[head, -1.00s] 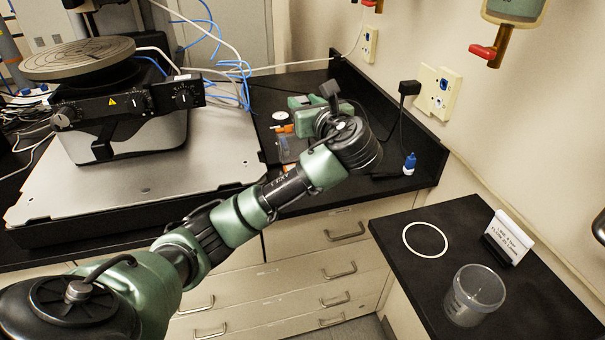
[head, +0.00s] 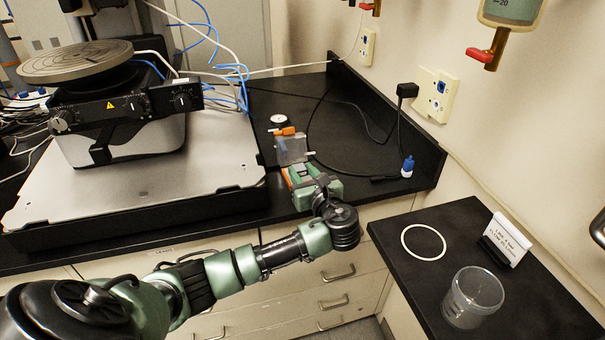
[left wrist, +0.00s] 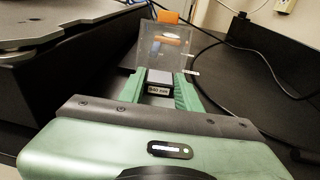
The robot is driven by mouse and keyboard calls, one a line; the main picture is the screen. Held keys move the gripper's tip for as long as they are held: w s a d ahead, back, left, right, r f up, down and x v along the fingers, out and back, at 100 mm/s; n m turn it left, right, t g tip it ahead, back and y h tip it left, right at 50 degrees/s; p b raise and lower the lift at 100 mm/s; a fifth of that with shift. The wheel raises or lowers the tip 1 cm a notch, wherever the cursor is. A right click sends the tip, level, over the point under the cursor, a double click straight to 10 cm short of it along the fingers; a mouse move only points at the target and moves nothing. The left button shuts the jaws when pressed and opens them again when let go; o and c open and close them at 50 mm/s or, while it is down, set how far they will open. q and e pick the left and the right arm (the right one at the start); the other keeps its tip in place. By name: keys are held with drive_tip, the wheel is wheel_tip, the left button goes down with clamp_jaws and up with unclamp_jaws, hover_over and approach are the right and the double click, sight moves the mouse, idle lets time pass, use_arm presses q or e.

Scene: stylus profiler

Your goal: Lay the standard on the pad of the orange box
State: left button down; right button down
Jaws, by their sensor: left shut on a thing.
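The standard (left wrist: 159,84), a small block with a "940 nm" label, is between the fingers of my left gripper (left wrist: 160,88) in the left wrist view. The gripper is shut on it. In the head view my left gripper (head: 299,173) is low over the front of the black bench. The orange box (head: 287,178) shows only in part beside it. A clear panel (head: 291,150) with orange at its top stands just beyond the fingertips; it also shows in the left wrist view (left wrist: 163,52). The pad is hidden or cannot be made out. My right gripper is out of view.
A profiler with a round stage (head: 75,62) stands on a metal plate (head: 215,150) to the left. A small white disc (head: 278,118), a cable and a blue-capped bottle (head: 407,168) are behind and right. A glass beaker (head: 473,297) stands on the side bench.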

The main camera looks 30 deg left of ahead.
use_arm(q)
drive_tip(key=shift+f, duration=0.25)
drive_tip(key=c, duration=1)
unclamp_jaws()
drive_tip(key=v, duration=1.2)
drive_tip(key=shift+b, duration=0.45)
